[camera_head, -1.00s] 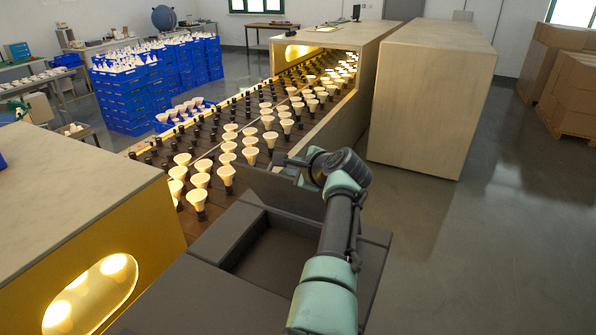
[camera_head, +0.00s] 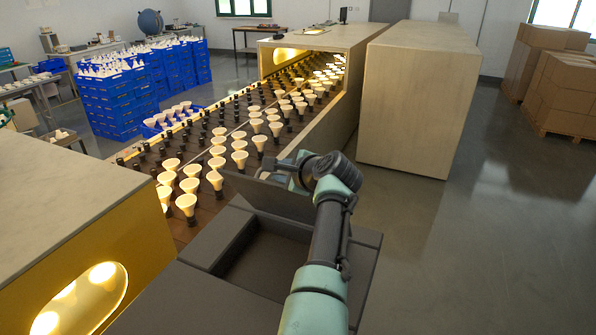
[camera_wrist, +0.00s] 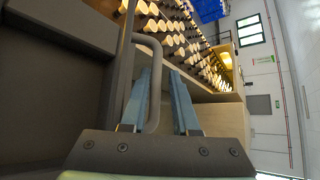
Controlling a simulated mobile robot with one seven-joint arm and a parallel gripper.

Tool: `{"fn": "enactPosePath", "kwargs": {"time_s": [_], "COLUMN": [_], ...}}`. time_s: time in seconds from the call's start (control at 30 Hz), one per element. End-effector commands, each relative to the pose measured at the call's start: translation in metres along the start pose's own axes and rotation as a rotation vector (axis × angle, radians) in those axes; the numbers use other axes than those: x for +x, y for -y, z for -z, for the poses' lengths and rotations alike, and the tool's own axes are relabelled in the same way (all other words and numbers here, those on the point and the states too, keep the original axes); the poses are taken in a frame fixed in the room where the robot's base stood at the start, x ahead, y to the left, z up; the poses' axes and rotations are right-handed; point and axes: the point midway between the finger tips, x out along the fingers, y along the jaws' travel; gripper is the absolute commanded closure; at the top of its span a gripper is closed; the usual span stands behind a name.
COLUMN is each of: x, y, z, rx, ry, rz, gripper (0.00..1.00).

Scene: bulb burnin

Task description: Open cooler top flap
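The cooler appears to be the dark grey box (camera_head: 165,298) with an open recess, low in the head view. Its dark top flap (camera_head: 268,196) stands raised and tilted at the far edge of the recess. In the wrist view the flap (camera_wrist: 60,75) is a dark panel on the left, with a curved grey bar handle (camera_wrist: 154,75). My gripper (camera_wrist: 167,65) has its two blue fingers apart on either side of the handle bar. A gap shows between bar and right finger. In the head view my wrist hides most of the gripper.
A conveyor of glowing bulbs (camera_head: 232,135) runs just beyond the flap into a beige tunnel (camera_head: 345,95). A beige cabinet (camera_head: 415,110) stands to its right. A yellow-sided housing (camera_head: 120,245) is at left. Blue crates (camera_head: 120,100) stand behind. The floor at right (camera_head: 480,240) is clear.

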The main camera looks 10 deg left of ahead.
Motion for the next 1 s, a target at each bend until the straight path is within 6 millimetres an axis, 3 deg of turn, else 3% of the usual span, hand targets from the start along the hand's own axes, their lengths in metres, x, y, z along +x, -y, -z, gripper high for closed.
{"fn": "enactPosePath", "kwargs": {"time_s": [0.47,1.0], "x": [-0.047,-0.116], "y": [0.0,-0.001], "z": [0.001,0.001], "rx": [-0.003,-0.001], "ry": [-0.003,-0.003], "rz": [0.006,0.003], "gripper": [0.73,0.73]}}
